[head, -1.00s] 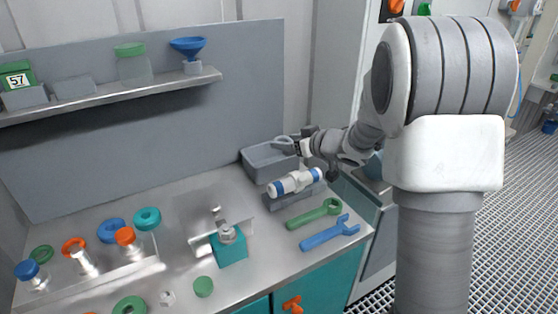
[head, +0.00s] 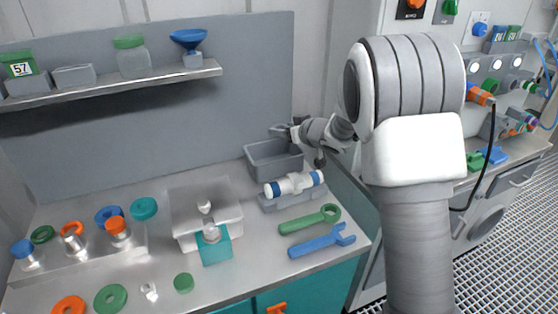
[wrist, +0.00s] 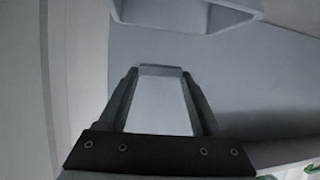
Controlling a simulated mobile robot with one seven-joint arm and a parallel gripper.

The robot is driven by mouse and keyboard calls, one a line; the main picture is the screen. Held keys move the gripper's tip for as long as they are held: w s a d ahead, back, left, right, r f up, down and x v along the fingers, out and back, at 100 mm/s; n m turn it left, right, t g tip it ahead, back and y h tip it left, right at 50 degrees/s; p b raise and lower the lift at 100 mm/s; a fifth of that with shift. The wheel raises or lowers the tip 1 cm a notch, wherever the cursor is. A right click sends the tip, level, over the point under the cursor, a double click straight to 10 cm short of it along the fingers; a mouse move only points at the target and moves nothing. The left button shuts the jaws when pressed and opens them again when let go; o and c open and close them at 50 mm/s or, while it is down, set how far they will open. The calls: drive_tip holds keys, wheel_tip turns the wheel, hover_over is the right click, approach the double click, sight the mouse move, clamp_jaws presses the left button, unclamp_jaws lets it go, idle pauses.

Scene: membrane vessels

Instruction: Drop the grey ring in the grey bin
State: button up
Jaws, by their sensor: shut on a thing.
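The grey bin (head: 278,173) is an open box at the back right of the bench, against the grey back panel. My gripper (head: 279,130) is above the bin's back rim in the head view. In the wrist view, my gripper (wrist: 160,78) has a grey piece (wrist: 160,70) across its fingertips. I take this piece to be the grey ring, seen edge-on; its hole does not show. In the head view the ring is too small to tell from the fingers. The bin's inside looks empty, though part of its floor is hidden.
A white and blue cylinder (head: 295,184) lies on a grey cradle just in front of the bin. Green (head: 309,219) and blue (head: 322,241) wrenches lie nearer. A shelf (head: 120,87) with jars is on the left. Several coloured rings and capped vessels stand at the bench's left.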

drive_tip(key=shift+f+b, duration=3)
drive_tip(key=shift+b, duration=0.05)
drive_tip(key=o, duration=1.4)
drive_tip(key=shift+s+r, duration=0.1)
drive_tip(key=shift+p+v, duration=1.85)
drive_tip(key=shift+v, duration=6.8)
